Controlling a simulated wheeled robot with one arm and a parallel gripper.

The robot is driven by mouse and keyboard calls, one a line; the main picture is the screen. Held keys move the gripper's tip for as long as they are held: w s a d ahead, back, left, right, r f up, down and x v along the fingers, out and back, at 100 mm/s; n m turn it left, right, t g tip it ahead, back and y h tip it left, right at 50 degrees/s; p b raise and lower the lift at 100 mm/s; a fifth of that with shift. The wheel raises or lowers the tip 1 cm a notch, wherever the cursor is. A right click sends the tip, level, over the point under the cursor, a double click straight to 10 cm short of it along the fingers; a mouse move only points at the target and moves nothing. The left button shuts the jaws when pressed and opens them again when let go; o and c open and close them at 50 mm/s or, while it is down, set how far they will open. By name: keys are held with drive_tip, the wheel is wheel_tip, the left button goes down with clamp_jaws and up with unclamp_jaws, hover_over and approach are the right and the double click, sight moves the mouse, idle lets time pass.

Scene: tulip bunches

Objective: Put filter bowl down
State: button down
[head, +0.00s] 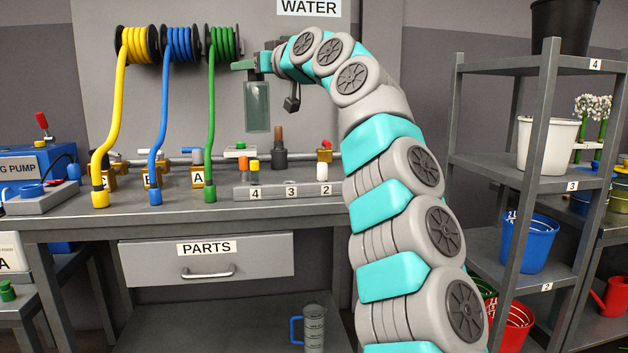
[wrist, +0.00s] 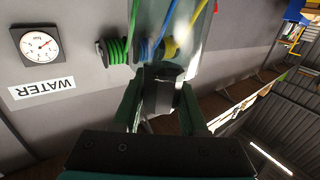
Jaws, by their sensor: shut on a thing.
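The filter bowl (head: 257,108) is a see-through, grey-green cylinder. It hangs upright in the air in front of the back wall panel, above the bench. My gripper (head: 245,65) is at its top end and shut on it. In the wrist view, the gripper (wrist: 160,100) has a finger on each side of a dark part at the bowl's end. The clear wall of the filter bowl (wrist: 170,30) extends beyond, with the hoses showing through it.
The bench (head: 300,216) has a grey strip (head: 290,190) with numbered places 4, 3 and 2, and small parts on it. A pipe with valves runs behind. Yellow, blue and green hoses (head: 209,120) hang at left. A shelf (head: 500,170) with buckets stands at right.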

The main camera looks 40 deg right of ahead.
drive_tip(key=shift+a+f, duration=0.15)
drive_tip(key=shift+f, duration=0.25)
drive_tip(key=w+a+f, duration=0.4)
drive_tip(key=a+f, duration=0.5)
drive_tip(key=f, duration=0.6)
drive_tip(key=w+a+f, duration=0.5)
drive_tip(key=a+f, duration=0.3)
drive_tip(key=f, duration=0.7)
drive_tip(key=w+a+f+h, duration=0.1)
drive_tip(key=w+a+f, duration=0.3)
drive_tip(key=a+f, duration=0.5)
wheel_tip(320, 180, down, 6)
drive_tip(key=shift+w+a+f+m, duration=0.2)
drive_tip(key=shift+w+a+m, duration=0.1)
drive_tip(key=shift+w+a, duration=0.05)
drive_tip(key=shift+f, duration=0.1)
